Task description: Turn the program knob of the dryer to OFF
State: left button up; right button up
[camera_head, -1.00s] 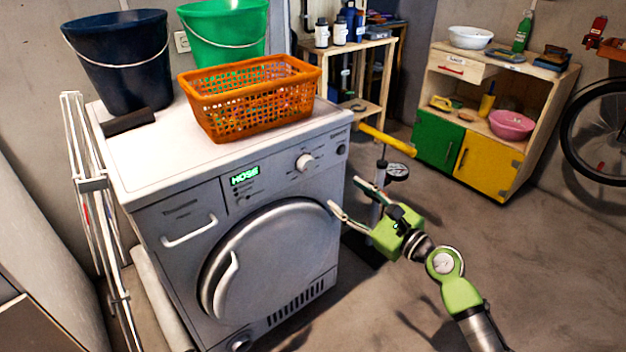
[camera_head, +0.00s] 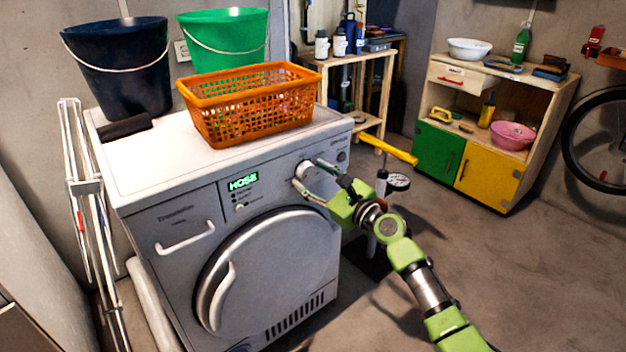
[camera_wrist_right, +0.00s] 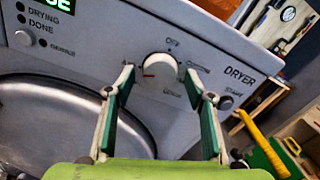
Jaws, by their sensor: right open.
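The grey dryer (camera_head: 180,262) stands at the left, with a round door and a lit green display (camera_head: 243,181) reading HOSE. Its white program knob (camera_wrist_right: 160,66) sits on the front panel. The OFF label (camera_wrist_right: 172,42) is above the knob, and a red mark on the knob is at its left side, away from OFF. My right gripper (camera_wrist_right: 160,77) is open, with one finger on each side of the knob; I cannot tell whether they touch it. In the head view my right gripper (camera_head: 306,176) partly hides the knob. My left gripper is not in view.
An orange basket (camera_head: 250,105), a dark bucket (camera_head: 118,75) and a green bucket (camera_head: 225,42) stand on top. A yellow-handled pump (camera_head: 388,150) stands close behind my right gripper. A white folding rack (camera_head: 88,215) is at the left.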

jog(key=shift+w+a, duration=0.1)
jog(key=c, duration=1.1)
